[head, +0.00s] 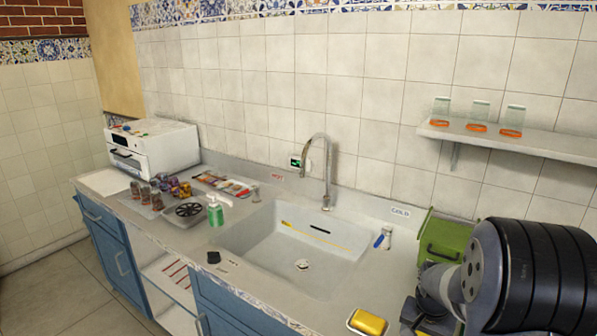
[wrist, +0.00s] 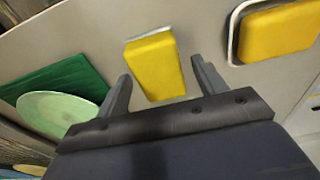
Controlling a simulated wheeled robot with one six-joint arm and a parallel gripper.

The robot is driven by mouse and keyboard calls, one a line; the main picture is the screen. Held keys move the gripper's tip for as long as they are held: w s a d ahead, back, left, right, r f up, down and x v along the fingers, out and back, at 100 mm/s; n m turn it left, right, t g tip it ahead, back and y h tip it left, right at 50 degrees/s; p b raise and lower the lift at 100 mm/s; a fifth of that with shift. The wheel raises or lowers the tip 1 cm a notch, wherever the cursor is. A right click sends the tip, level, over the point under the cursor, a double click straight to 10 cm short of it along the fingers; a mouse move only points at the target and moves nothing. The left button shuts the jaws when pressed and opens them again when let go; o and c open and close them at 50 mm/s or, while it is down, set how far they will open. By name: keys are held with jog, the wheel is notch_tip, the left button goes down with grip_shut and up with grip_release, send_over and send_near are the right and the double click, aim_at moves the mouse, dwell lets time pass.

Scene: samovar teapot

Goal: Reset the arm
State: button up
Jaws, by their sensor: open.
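My gripper (wrist: 161,68) is open in the wrist view, its two dark fingers spread apart. A yellow block (wrist: 154,70) lies on the pale surface beyond and between the fingers, with a gap to each finger; I cannot tell its distance. In the head view my dark arm (head: 520,275) fills the lower right corner, and the gripper's fingers cannot be made out there.
A second yellow block (wrist: 285,32) lies in a white tray at right. A green plate (wrist: 52,110) and dark green sheet (wrist: 62,80) lie left. The head view shows a sink (head: 265,262), faucet (head: 328,175), green bin (head: 445,238) and wall shelf (head: 540,145).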

jog(key=shift+r, duration=1.15)
jog(key=shift+f, duration=0.1)
